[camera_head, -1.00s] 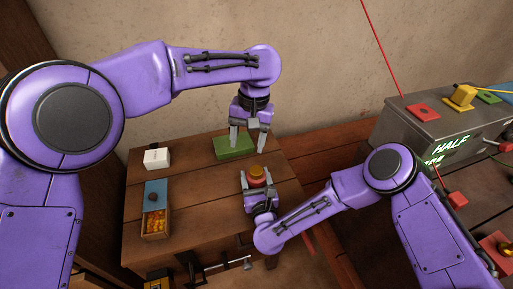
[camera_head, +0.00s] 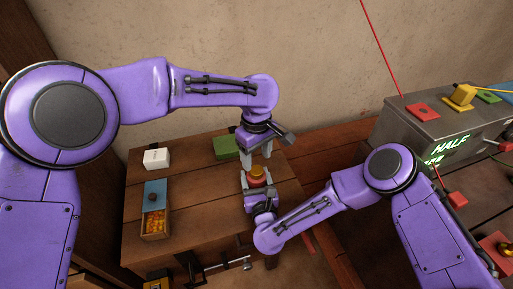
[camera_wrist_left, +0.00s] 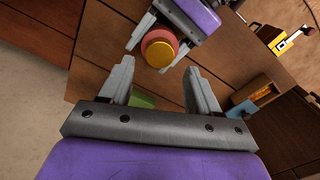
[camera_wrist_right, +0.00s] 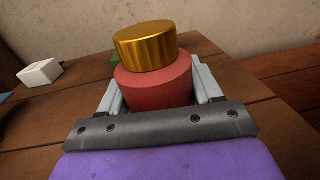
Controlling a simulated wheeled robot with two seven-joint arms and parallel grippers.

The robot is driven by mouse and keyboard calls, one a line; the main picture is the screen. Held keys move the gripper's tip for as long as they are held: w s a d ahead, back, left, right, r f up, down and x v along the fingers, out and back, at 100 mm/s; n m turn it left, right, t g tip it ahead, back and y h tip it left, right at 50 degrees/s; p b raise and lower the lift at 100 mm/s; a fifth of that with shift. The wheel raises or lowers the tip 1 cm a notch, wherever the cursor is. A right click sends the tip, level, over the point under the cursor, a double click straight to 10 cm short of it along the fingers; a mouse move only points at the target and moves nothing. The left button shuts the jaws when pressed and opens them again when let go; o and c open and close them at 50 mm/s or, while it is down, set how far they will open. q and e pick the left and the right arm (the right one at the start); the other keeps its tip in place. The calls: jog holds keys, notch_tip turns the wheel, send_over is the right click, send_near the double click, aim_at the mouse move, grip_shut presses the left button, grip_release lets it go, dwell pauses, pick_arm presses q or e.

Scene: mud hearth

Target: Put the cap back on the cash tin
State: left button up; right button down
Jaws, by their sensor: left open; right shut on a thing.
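The red cash tin (camera_wrist_right: 155,87) stands upright between the fingers of my right gripper (camera_head: 257,180), which is shut on it. The gold cap (camera_wrist_right: 145,46) sits on top of the tin; I cannot tell whether it is fastened. In the head view the cap (camera_head: 257,171) shows just below the fingertips of my left gripper (camera_head: 259,157). My left gripper is open and empty, pointing down. In the left wrist view the cap (camera_wrist_left: 160,54) lies beyond the open fingertips, with the tin's red edge around it.
A green block (camera_head: 225,147) lies on the wooden table (camera_head: 190,185), behind the tin. A white box (camera_head: 156,158) and a blue-topped open box (camera_head: 155,222) of small orange things stand at the left. A grey metal box (camera_head: 400,122) stands at the right.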

aim_at(256, 170)
pick_arm(q)
notch_tip(256, 170, down, 5)
jog(key=shift+f, duration=0.1)
dwell(0.3)
grip_shut()
